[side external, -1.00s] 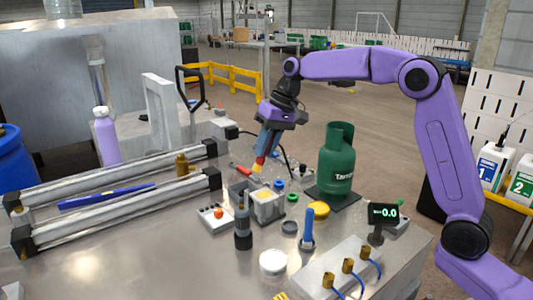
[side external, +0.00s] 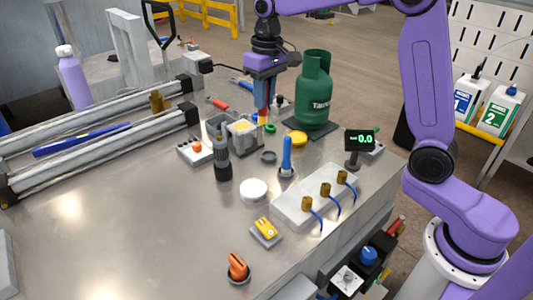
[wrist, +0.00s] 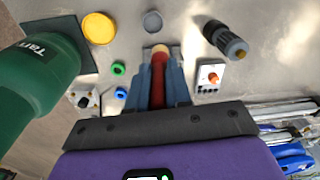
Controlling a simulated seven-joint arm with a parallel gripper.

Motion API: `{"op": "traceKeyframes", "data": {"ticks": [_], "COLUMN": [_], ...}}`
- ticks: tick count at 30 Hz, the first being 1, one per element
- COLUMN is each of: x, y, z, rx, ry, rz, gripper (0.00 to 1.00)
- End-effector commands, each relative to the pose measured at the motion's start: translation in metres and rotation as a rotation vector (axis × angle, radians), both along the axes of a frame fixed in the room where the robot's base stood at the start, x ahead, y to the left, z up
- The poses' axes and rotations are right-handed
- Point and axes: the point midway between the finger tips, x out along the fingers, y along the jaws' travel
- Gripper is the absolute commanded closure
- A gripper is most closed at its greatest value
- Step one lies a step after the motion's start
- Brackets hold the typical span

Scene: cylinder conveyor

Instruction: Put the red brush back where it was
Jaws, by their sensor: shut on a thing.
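The red brush (wrist: 158,80) is held between my gripper's fingers in the wrist view, its pale tip pointing away from the wrist. My gripper (side external: 262,105) is shut on it and points down over the bench in the side view. The brush's lower end hangs just right of a grey box with a yellowish top (side external: 241,133) and left of the green gas bottle (side external: 315,90). I cannot tell whether the tip touches anything. In the wrist view my gripper and the brush hide much of what lies below.
A green ring (wrist: 119,68), a blue ring (wrist: 121,93) and a yellow disc (wrist: 100,27) lie close by. The front-left bench is clear.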

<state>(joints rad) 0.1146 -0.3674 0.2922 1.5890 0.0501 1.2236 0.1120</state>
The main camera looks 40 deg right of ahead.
Motion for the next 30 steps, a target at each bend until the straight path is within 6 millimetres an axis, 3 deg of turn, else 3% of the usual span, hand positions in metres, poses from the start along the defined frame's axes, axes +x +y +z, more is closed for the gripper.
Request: {"op": "traceKeyframes", "data": {"ticks": [6,13,25,30], "x": [-0.016,-0.016,-0.015,-0.015], "y": [-0.005,-0.005,-0.005,-0.004], "z": [-0.019,-0.057,-0.099,-0.106], "rx": [-0.058,-0.058,-0.057,-0.056], "ry": [0.03,0.029,0.029,0.026], "rz": [0.034,0.033,0.031,0.032], "gripper": [1.0,1.0,1.0,1.0]}}
